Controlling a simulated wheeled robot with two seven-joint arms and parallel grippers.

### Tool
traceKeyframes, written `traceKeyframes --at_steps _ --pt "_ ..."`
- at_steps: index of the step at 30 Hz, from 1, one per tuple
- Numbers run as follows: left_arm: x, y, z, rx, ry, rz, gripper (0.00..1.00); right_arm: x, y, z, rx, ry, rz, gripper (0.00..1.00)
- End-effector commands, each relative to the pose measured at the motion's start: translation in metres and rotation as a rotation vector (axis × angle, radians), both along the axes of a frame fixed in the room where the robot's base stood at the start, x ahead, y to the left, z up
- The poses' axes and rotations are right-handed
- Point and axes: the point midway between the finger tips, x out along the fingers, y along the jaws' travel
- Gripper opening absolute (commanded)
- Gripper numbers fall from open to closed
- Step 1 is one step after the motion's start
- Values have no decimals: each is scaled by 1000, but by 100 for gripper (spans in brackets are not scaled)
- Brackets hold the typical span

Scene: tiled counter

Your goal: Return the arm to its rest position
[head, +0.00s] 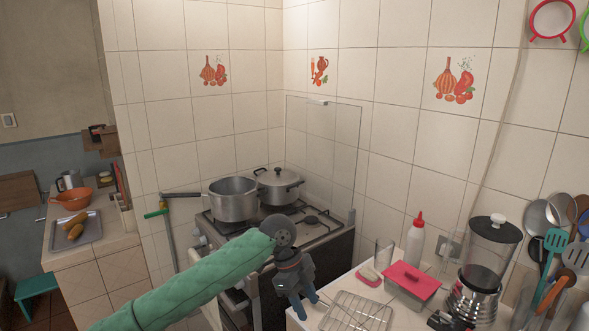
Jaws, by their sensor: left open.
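My left arm (190,291), in a green padded sleeve, reaches in from the bottom left. My left gripper (308,307) hangs from its end with the blue fingers pointing down, open, with nothing seen between them. It shows in front of the stove's right side, by the left edge of the tiled counter (330,287). I cannot tell its height over the counter edge. My right gripper is not in view.
A wire rack (357,312), a red-lidded container (411,281), a white bottle (414,241) and a blender (483,270) crowd the counter. Two pots, one open (233,200) and one lidded (278,187), stand on the stove (322,238). A tray (78,232) lies far left.

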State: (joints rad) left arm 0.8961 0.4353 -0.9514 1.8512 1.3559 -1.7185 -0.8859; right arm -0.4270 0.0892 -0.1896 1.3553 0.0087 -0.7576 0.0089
Motion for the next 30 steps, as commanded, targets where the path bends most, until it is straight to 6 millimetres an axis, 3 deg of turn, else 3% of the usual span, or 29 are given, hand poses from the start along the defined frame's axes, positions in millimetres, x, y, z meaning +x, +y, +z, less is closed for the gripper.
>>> traceKeyframes --at_steps 13,17,22,30 --pt "-20 -9 -26 -29 0 81 45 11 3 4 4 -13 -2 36" --pt "-29 -12 -37 -42 1 121 45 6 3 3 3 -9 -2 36" --pt "-45 -15 -57 -69 5 207 45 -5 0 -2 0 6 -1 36" --pt "-77 -13 -92 -115 17 409 45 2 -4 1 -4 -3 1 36"
